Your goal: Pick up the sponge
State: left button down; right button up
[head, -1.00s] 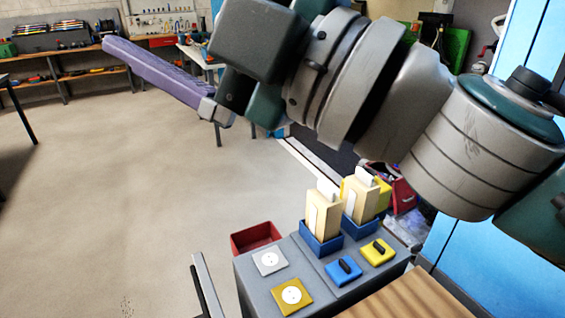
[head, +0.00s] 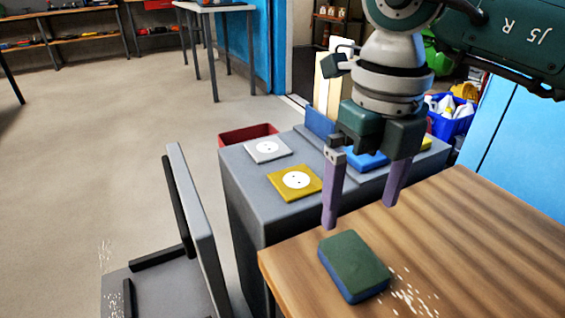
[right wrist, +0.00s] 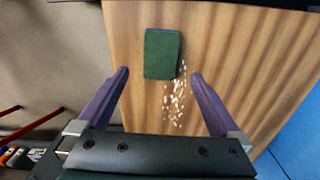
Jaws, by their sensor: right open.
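The sponge (head: 354,266) has a green top and a blue lower layer. It lies flat on the wooden table (head: 475,240) near its left corner. In the right wrist view the sponge (right wrist: 162,54) lies ahead of the fingertips, between their lines and nearer the left finger. My right gripper (head: 361,215) is open and empty, with purple fingers pointing down above the table, apart from the sponge. It also shows open in the right wrist view (right wrist: 158,73). My left gripper is not in view.
Pale crumbs (head: 410,292) lie just right of the sponge. A blue wall (head: 525,130) is at right.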

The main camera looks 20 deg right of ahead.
jog(key=b, duration=0.1)
send_over(351, 255)
notch_tip(351, 255, down, 5)
jog(key=shift+r, duration=0.15)
notch_tip(351, 255, down, 5)
jog(key=shift+f+b, duration=0.1)
jog(key=shift+b, duration=1.1)
jog(key=shift+c, duration=0.5)
jog(key=c, duration=1.1)
